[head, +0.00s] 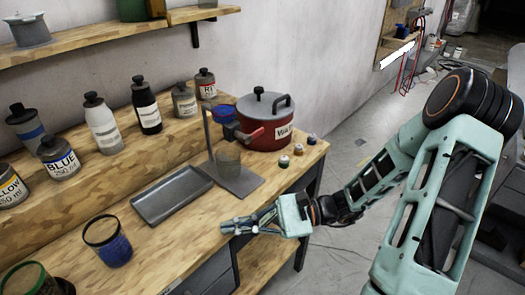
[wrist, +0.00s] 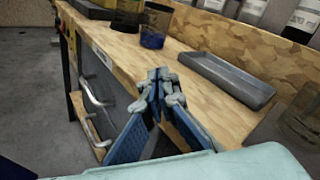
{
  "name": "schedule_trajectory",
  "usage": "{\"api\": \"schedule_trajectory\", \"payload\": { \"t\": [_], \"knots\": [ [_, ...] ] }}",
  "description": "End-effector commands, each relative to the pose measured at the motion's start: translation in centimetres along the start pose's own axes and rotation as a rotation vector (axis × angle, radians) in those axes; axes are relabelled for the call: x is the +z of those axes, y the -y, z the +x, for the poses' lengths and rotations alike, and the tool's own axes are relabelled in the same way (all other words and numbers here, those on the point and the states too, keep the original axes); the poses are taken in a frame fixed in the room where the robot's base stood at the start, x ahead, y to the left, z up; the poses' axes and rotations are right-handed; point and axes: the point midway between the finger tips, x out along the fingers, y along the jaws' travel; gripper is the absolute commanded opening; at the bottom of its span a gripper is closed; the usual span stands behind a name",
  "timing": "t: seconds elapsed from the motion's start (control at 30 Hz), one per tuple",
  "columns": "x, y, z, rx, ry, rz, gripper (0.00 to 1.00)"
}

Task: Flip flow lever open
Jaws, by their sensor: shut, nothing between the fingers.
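A metal stand (head: 238,181) with an upright post is near the right end of the workbench. It bears a blue funnel-like part (head: 223,114) with a red and blue piece beside it. I cannot tell for sure which piece is the flow lever. A clear beaker (head: 228,158) is on the stand's base, below the blue part. A red pot (head: 262,131) labelled "WAT…" is behind it. My gripper (head: 237,225) is shut and empty, over the bench's front edge, in front of and below the stand. Its closed fingertips (wrist: 163,88) show in the wrist view.
A grey tray (head: 172,196) lies left of the stand, and a blue-filled glass (head: 113,251) stands further left. Three small capped jars (head: 298,149) stand right of the stand. Several labelled bottles (head: 147,108) line the back. Open floor lies right of the bench.

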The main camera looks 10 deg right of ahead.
Motion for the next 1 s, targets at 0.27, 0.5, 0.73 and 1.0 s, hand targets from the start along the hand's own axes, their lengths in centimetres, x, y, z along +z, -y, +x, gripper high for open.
{"api": "schedule_trajectory", "payload": {
  "t": [0.27, 0.5, 0.73, 1.0],
  "knots": [
    [-1.7, 4.3, -1.9, -0.347, 0.213, 0.084, 0.0],
    [-3.2, 8.2, -6.6, -0.672, 0.393, 0.123, 0.0],
    [-4.5, 10.3, -11.7, -0.92, 0.518, 0.131, 0.0],
    [-5.0, 10.9, -14.0, -1.02, 0.566, 0.128, 0.0]
  ]
}}
